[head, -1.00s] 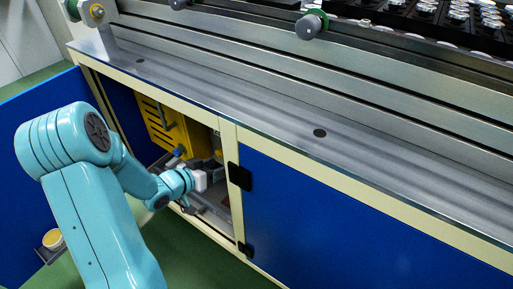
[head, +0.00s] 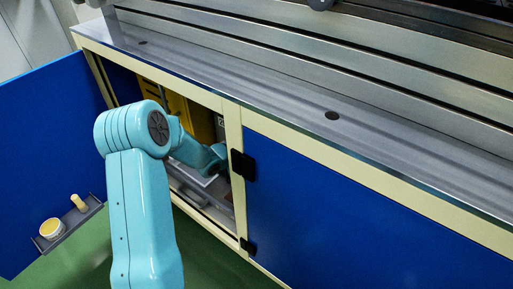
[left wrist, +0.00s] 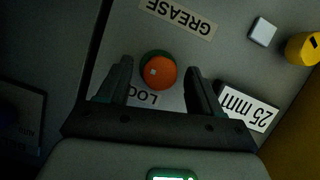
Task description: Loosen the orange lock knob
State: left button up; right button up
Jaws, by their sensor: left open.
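The orange lock knob (left wrist: 160,72) shows in the left wrist view, on a grey panel beside a partly covered label that reads "LOC". It is round, with a small pale square mark and a dark green rim behind it. My left gripper (left wrist: 160,80) is open, with one finger on each side of the knob. I cannot tell whether the fingers touch it. In the head view my left arm reaches into the open cabinet (head: 233,130), and its gripper is hidden inside. My right gripper is not in view.
In the left wrist view a "GREASE" label (left wrist: 180,17), a "25 mm" label (left wrist: 248,106), a white block (left wrist: 262,32) and a yellow part (left wrist: 303,48) surround the knob. In the head view the open blue door (head: 50,150) carries a small tray (head: 72,232).

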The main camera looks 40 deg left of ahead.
pick_arm(q)
jog(key=shift+w+f, duration=0.1)
jog(key=shift+w, duration=0.3)
